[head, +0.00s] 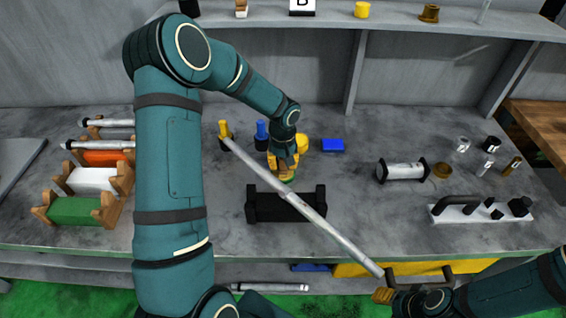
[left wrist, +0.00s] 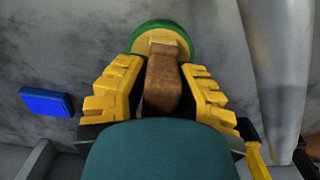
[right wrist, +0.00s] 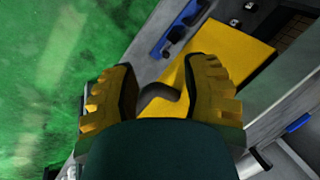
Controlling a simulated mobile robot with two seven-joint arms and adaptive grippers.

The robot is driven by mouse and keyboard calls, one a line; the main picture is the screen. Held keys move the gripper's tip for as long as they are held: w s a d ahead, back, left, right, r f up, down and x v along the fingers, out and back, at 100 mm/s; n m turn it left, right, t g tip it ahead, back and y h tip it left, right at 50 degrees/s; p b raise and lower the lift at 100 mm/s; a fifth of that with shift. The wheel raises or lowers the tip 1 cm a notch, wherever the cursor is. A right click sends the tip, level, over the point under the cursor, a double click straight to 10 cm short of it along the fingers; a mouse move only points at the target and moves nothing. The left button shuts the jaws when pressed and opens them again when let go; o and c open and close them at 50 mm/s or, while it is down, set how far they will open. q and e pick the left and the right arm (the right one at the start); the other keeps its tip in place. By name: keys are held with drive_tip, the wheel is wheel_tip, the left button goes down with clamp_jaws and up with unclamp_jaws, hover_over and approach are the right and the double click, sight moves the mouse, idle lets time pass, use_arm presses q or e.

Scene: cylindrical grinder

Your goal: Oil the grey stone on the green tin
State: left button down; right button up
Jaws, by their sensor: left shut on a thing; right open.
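My left gripper (head: 284,160) is shut on a brown block-like piece (left wrist: 163,80), seen between its yellow fingers in the left wrist view. Beyond that piece is a green round thing (left wrist: 188,35), likely the green tin; its green edge (head: 288,179) shows under the fingers in the head view. A pale patch (left wrist: 163,42) lies where brown meets green; I cannot tell whether they touch. No grey stone can be made out clearly. My right gripper (right wrist: 160,85) is open, low at the table's front; a dark curved bar shows between its fingers.
A long grey rod (head: 300,208) slants across a black holder (head: 287,205) toward my right gripper. A blue block (head: 333,145) and yellow-topped bottle (head: 225,131) stand behind. Coloured racks (head: 75,210) are left; a spool (head: 402,171) and white tool base (head: 480,214) are right.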

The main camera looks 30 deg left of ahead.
use_arm(q)
drive_tip(key=shift+r+p, duration=2.1)
drive_tip(key=shift+r, duration=1.45)
